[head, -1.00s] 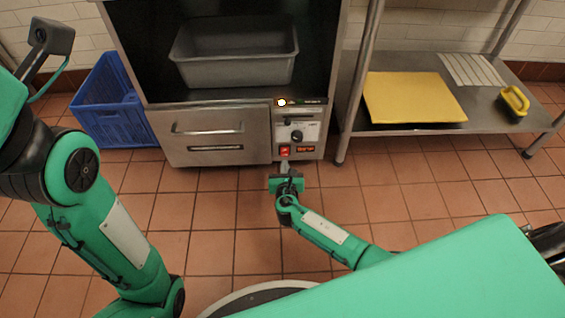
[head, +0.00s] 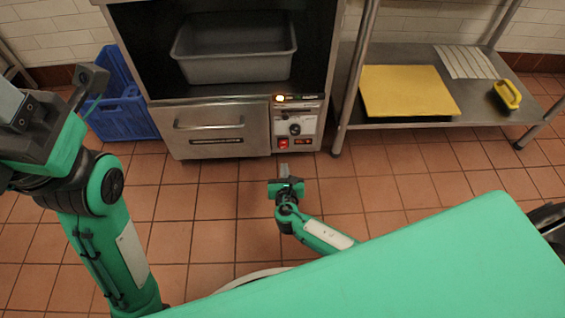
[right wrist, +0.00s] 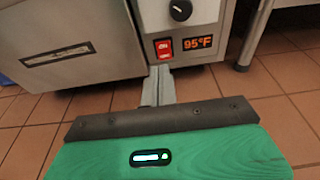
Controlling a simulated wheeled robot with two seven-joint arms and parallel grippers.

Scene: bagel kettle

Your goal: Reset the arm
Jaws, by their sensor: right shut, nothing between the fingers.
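My right gripper (head: 284,168) is in front of the kettle machine's lower right, above the tiled floor. It is shut and empty. In the right wrist view its closed fingers (right wrist: 158,86) point at the machine's front below the red switch (right wrist: 164,48); a gap to the machine shows in the head view. The display (right wrist: 198,43) beside the switch reads 95°F. My left arm (head: 105,190) is folded up at the left. Dark parts at its end (head: 88,80) show near the upper left, but its fingers cannot be made out.
The steel machine (head: 215,130) holds a grey basin (head: 235,68). A blue crate (head: 125,118) stands left. A steel shelf (head: 470,117) at right bears a yellow board (head: 405,92), striped cloth (head: 465,62) and yellow-handled brush (head: 508,95).

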